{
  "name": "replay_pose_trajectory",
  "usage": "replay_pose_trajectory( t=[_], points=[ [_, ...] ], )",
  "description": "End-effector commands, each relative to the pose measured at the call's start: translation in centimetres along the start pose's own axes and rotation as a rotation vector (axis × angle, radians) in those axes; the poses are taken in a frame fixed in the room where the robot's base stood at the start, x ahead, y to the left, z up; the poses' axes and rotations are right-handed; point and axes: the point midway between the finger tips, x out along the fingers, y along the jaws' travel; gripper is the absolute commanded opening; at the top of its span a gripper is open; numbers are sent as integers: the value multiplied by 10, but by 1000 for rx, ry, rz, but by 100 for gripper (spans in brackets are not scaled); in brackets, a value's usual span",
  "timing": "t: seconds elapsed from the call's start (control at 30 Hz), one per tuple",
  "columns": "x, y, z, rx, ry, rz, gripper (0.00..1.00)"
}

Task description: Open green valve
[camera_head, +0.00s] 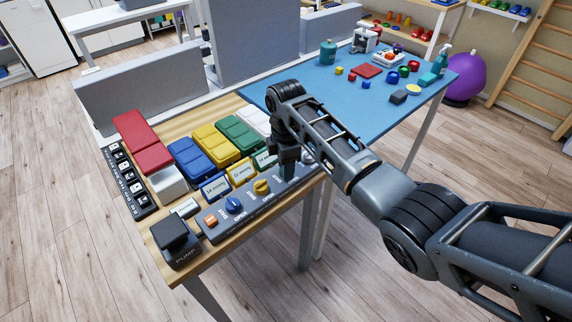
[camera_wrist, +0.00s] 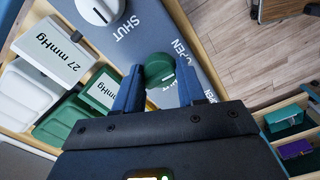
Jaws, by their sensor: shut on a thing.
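The green valve (camera_wrist: 159,68) is a round knob on the grey valve panel, in the upper middle of the wrist view. My gripper (camera_wrist: 160,78) has one finger on each side of the knob and is shut on it. The words SHUT and OPEN are printed beside the knobs, and the OPEN print is partly covered. In the head view my gripper (camera_head: 288,170) points down at the right part of the valve panel (camera_head: 247,209) and hides the green knob. The knob's exact turn is hard to read.
The panel also carries an orange knob (camera_head: 211,220), a blue knob (camera_head: 234,204), a yellow knob (camera_head: 261,187) and a white knob (camera_wrist: 100,8). Pressure displays and coloured pads stand behind. A black pump block (camera_head: 175,243) stands at the front left corner. A blue table (camera_head: 330,85) lies beyond.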

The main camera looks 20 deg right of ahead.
Motion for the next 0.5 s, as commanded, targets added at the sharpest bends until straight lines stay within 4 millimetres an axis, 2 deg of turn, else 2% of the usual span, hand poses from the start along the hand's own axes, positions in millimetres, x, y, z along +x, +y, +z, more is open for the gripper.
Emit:
replay_pose_trajectory(
  t=[0.5],
  points=[
    [-1, 1, -1, -69, 2, 3, 9]
  ],
)
